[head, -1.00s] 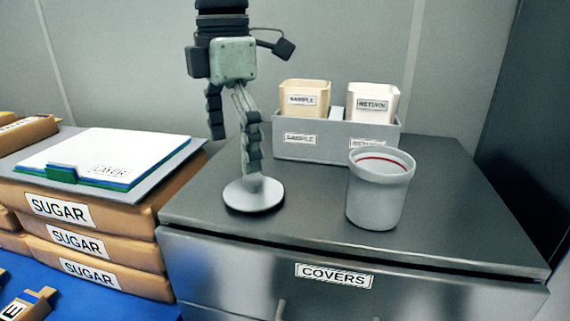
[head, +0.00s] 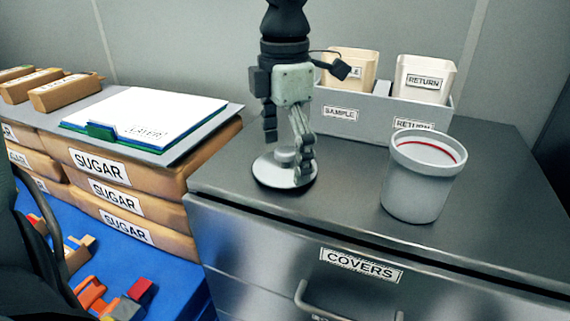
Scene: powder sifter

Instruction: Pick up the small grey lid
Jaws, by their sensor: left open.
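The small grey lid (head: 268,175) is a round flat disc with a short raised knob. It lies on the dark metal top of the covers cabinet, left of a grey tub with a red inner ring (head: 418,190). My left gripper (head: 287,160) points down over the lid with its fingers apart. One finger hangs to the left behind the knob, the other comes down on the right in front of part of the disc. The knob shows between them, and I cannot tell whether either finger touches the lid. My right gripper is not in view.
A grey holder (head: 370,123) with sample and return cups stands behind the lid. Stacked sugar bags (head: 130,200) with a clipboard (head: 145,118) on top are at the left. The cabinet top (head: 350,180) is clear between lid and tub.

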